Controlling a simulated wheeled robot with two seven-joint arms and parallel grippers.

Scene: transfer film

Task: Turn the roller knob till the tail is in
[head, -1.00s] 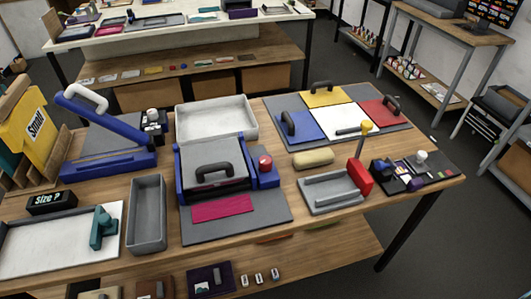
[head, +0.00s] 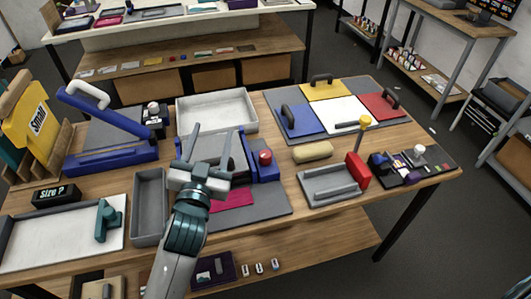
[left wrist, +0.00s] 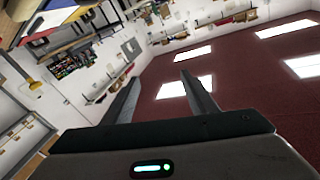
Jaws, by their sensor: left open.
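The blue and grey roller machine (head: 268,174) stands mid-table on a grey mat. A red knob (head: 265,157) sits on its blue right side. A magenta film piece (head: 234,199) lies flat in front of the machine, partly covered by my left gripper. My left gripper (head: 209,143) is raised in front of the machine in the head view, its two fingers apart and empty, left of the red knob. It hides much of the machine's lid and its handle. The fingers (left wrist: 160,82) also show apart in the left wrist view, which does not show the knob. My right gripper is not in view.
A grey tray (head: 150,215) stands left of the machine, and a blue lever press (head: 105,161) behind it. A white bin (head: 215,97) is behind. A tan roll (head: 312,152) and a grey tray with a red block (head: 357,174) stand to the right.

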